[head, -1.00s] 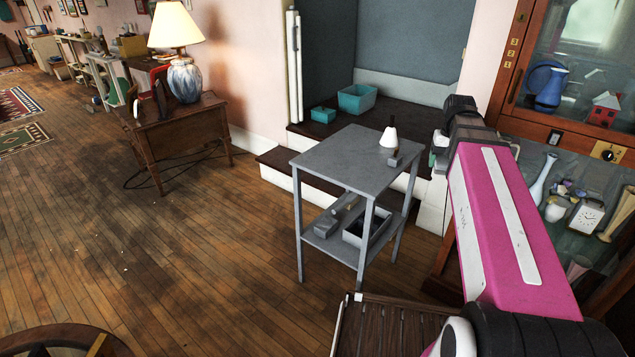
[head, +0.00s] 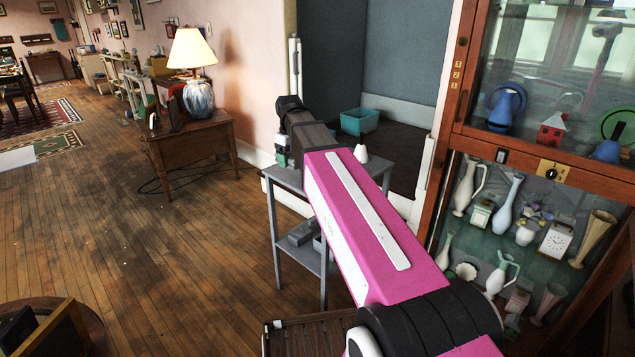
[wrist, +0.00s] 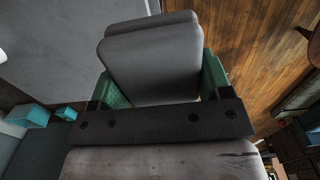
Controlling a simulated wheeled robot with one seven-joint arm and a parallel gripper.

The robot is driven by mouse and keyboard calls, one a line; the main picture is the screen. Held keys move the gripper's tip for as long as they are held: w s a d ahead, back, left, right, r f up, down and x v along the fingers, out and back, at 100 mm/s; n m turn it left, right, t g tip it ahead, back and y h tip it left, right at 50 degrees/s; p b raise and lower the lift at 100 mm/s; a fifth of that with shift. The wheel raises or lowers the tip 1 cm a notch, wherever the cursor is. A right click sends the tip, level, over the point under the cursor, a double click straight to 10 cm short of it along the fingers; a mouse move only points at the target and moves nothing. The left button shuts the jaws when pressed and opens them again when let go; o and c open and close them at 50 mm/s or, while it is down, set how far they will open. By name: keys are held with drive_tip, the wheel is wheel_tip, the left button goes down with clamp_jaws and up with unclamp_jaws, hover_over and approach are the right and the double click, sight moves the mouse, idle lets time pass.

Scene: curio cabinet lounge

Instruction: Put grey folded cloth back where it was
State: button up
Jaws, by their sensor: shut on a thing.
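The grey folded cloth (wrist: 152,62) fills the upper middle of the wrist view, with its folded layers showing. My gripper (wrist: 163,84) is shut on it, with a green finger on each side. In the head view my gripper (head: 283,158) is small and partly hidden by my arm, near the far left part of the grey side table (head: 276,178). I cannot make out the cloth in the head view. A flat grey surface shows at the upper left of the wrist view, and I cannot tell the cloth's height above it.
A white cone-shaped object (head: 361,154) stands on the table, and grey items (head: 300,234) lie on its lower shelf. A teal box (head: 359,122) sits in the alcove behind. A glass-fronted cabinet (head: 452,120) is at right. A wooden desk with a lamp (head: 196,72) stands left.

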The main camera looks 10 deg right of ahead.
drive_tip(key=w+d+f, duration=0.1)
drive_tip(key=d+f, duration=0.1)
drive_tip(key=d, duration=0.1)
drive_tip(key=w+d+f, duration=0.1)
drive_tip(key=d+f, duration=0.1)
drive_tip(key=d, duration=0.1)
drive_tip(key=w+d+f, duration=0.2)
drive_tip(key=d, duration=0.2)
drive_tip(key=shift+f, duration=0.25)
drive_tip(key=shift+w+d+f, duration=0.1)
drive_tip(key=shift+d+f, duration=0.05)
drive_tip(key=shift+d, duration=0.05)
drive_tip(key=shift+f, duration=1.9)
drive_tip(key=shift+f, duration=0.15)
drive_tip(key=o, duration=1.3)
wheel_tip(320, 180, up, 12)
